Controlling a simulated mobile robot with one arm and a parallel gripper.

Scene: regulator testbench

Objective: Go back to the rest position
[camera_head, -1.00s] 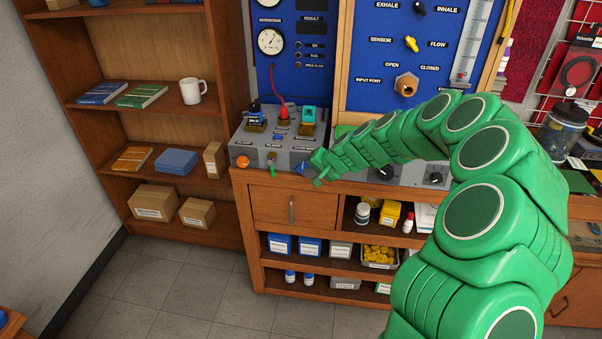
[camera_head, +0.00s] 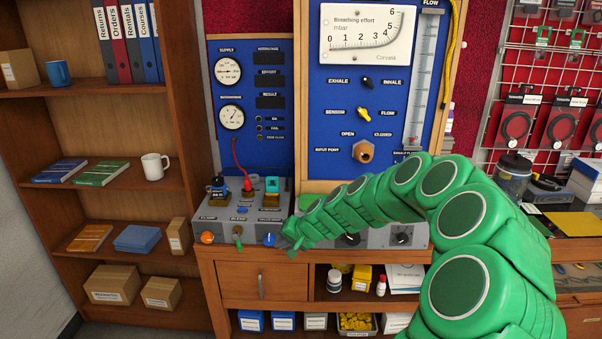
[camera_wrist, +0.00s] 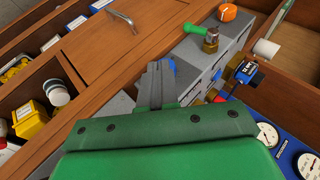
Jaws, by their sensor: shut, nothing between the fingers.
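My green arm reaches in from the right in the head view. My gripper (camera_head: 284,243) is at the front of the grey control box (camera_head: 225,228) on the bench, close to the blue knob (camera_head: 269,239). In the wrist view the grey fingers (camera_wrist: 156,84) are together with nothing between them, and they partly cover the blue knob. I cannot tell whether they touch it. The green lever (camera_wrist: 201,29) and orange knob (camera_wrist: 228,12) are beyond the fingers.
The blue gauge panel (camera_head: 273,155) stands behind the box. A drawer with a metal handle (camera_head: 261,287) is below. A shelf with a white mug (camera_head: 155,166) is at the left. Open shelves below the bench hold bottles and boxes.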

